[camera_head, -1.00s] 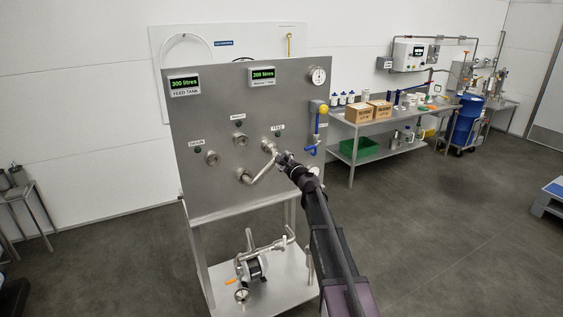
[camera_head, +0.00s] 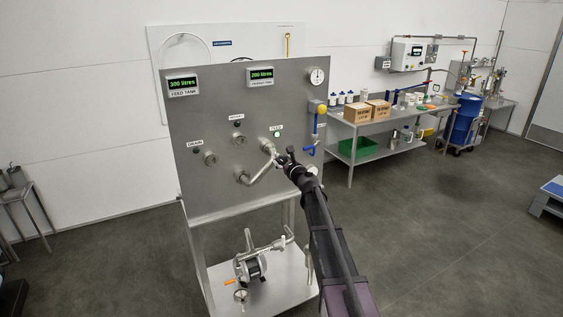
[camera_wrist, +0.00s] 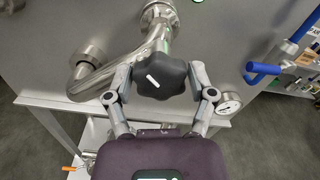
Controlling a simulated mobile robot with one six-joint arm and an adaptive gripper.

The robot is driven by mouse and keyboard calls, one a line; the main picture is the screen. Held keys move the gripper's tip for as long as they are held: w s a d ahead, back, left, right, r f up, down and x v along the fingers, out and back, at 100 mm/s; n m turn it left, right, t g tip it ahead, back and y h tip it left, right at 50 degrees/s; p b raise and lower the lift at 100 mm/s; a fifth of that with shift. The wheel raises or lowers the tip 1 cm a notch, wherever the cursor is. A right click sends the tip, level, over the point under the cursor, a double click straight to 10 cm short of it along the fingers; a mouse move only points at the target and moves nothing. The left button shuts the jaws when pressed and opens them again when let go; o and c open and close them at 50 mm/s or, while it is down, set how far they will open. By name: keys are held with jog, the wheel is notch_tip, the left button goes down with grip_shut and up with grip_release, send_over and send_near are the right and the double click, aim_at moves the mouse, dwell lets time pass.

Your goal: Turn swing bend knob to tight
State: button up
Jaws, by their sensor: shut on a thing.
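The swing bend knob (camera_wrist: 162,80) is a black lobed knob with a white mark, in the middle of the wrist view. My gripper (camera_wrist: 163,84) is shut on it, with one finger on each side. The swing bend (camera_wrist: 110,72) is a curved steel pipe running from a lower-left port up to the port under the FEED label. The bend also shows in the head view (camera_head: 260,170), on the steel panel (camera_head: 215,115). There, my gripper (camera_head: 283,158) is at the bend's right end and hides the knob. The small light (camera_head: 277,134) under FEED looks lit.
The DRAIN port (camera_head: 210,158) and another port (camera_head: 239,140) sit left of the bend. A blue-handled valve (camera_head: 315,130) and a gauge (camera_wrist: 229,104) are close on the right. A pump (camera_head: 249,268) stands on the shelf below.

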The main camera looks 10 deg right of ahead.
jog(key=shift+s, duration=0.1)
jog(key=o, duration=1.1)
jog(key=v, duration=1.2)
